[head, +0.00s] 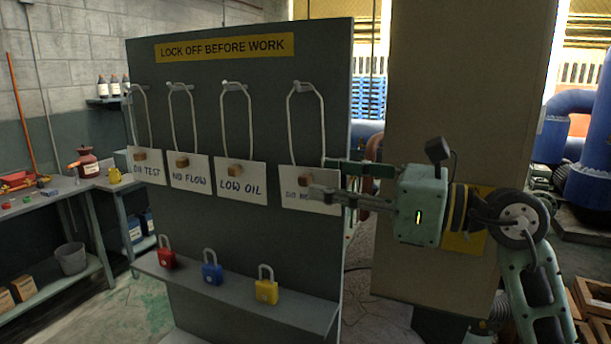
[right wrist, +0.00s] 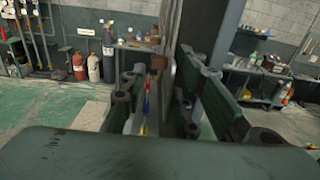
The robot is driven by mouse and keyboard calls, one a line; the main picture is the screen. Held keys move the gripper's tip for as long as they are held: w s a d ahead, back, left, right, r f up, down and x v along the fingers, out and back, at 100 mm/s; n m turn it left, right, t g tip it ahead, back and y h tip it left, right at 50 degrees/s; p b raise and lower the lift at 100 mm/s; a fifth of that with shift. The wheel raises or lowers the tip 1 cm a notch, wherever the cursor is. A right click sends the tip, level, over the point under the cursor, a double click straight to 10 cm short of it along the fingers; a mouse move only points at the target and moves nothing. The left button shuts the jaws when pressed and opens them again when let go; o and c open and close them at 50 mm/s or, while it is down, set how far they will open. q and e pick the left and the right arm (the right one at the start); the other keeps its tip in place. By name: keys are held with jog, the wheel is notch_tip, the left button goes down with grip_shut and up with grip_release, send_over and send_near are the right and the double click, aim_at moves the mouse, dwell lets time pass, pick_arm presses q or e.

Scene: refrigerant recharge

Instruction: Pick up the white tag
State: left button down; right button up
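Four white tags hang by wire loops on the grey lock-off board (head: 290,60). From left they read ON TEST (head: 148,172), NO FLOW (head: 190,176), LOW OIL (head: 240,184), and one starting with "DO" (head: 300,200), whose right part is hidden by my right gripper. Each tag has a small wooden block on its front. My right gripper (head: 318,178) points left at the rightmost tag, its fingers apart, tips near that block (head: 304,181). The block also shows between the fingers in the right wrist view (right wrist: 158,62). I cannot tell whether they touch the tag. My left gripper is not in view.
Red (head: 166,254), blue (head: 212,270) and yellow (head: 266,287) padlocks stand on the board's lower shelf (head: 235,300). A broad tan column (head: 455,90) stands behind my right arm. A workbench with tools (head: 50,195) is at the left.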

aim_at(303, 184)
jog(key=p+x, duration=0.1)
jog(key=x, duration=0.4)
jog(key=shift+a, duration=0.2)
jog(key=shift+d, duration=0.25)
jog(key=shift+c, duration=0.8)
jog(key=shift+a, duration=0.1)
jog(key=c, duration=0.5)
jog(key=shift+o, duration=0.2)
